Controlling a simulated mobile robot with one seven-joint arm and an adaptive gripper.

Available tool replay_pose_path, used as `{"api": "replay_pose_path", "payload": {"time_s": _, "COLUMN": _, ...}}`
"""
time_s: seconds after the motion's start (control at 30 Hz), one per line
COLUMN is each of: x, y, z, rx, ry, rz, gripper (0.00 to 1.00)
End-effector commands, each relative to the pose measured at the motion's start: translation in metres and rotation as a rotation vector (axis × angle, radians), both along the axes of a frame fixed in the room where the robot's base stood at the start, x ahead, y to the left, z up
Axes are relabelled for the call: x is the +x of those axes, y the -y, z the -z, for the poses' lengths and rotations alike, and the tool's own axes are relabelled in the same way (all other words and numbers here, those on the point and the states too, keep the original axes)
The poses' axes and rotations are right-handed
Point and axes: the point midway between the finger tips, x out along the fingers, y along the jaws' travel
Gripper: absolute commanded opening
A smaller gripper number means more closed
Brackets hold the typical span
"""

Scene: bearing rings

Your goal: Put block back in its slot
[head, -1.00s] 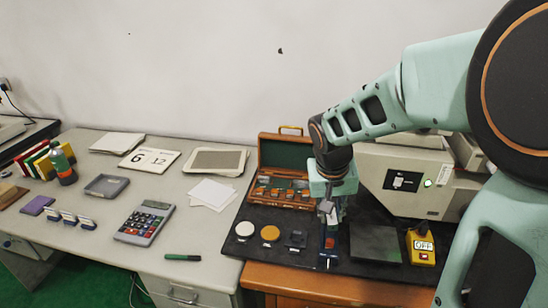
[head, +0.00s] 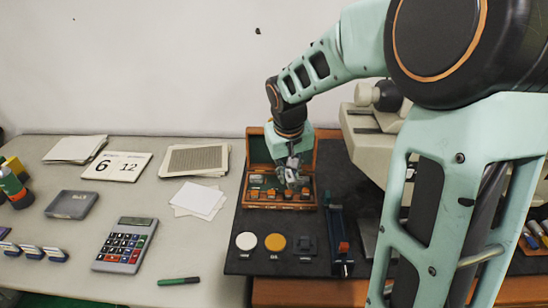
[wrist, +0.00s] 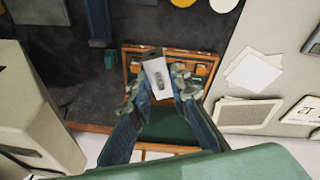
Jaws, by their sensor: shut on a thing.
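A pale metallic block (wrist: 157,78) with dark markings sits between the fingertips of my gripper (wrist: 160,88) in the wrist view. My gripper also shows in the head view (head: 292,175), shut on the block, above the tray of an open wooden case. The case (head: 278,207) has a dark green lid lining and holds several small orange-topped pieces along its front row. In the wrist view the case (wrist: 127,62) lies behind and below the block. The fingers and block hide part of the tray, so I cannot tell whether the block touches it.
A blue stand (head: 337,240) is right of the case on the black mat (head: 240,262). A white disc (head: 246,241), an orange disc (head: 275,242) and a dark square piece (head: 305,246) lie in front. A beige machine (head: 365,125) stands to the right.

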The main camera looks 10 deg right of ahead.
Motion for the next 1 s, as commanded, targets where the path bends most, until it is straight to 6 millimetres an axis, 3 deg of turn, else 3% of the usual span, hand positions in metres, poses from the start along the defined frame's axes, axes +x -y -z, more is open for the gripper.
{"api": "replay_pose_path", "payload": {"time_s": 0.1, "x": 0.031, "y": -0.001, "z": 0.004, "rx": 0.016, "ry": -0.003, "rz": -0.128, "gripper": 0.0}}
{"api": "replay_pose_path", "payload": {"time_s": 0.5, "x": 0.116, "y": 0.003, "z": 0.037, "rx": 0.051, "ry": -0.022, "rz": -0.568, "gripper": 0.0}}
{"api": "replay_pose_path", "payload": {"time_s": 0.8, "x": 0.165, "y": 0.007, "z": 0.079, "rx": 0.072, "ry": -0.05, "rz": -0.919, "gripper": 0.0}}
{"api": "replay_pose_path", "payload": {"time_s": 1.0, "x": 0.184, "y": 0.008, "z": 0.103, "rx": 0.078, "ry": -0.066, "rz": -1.109, "gripper": 0.0}}
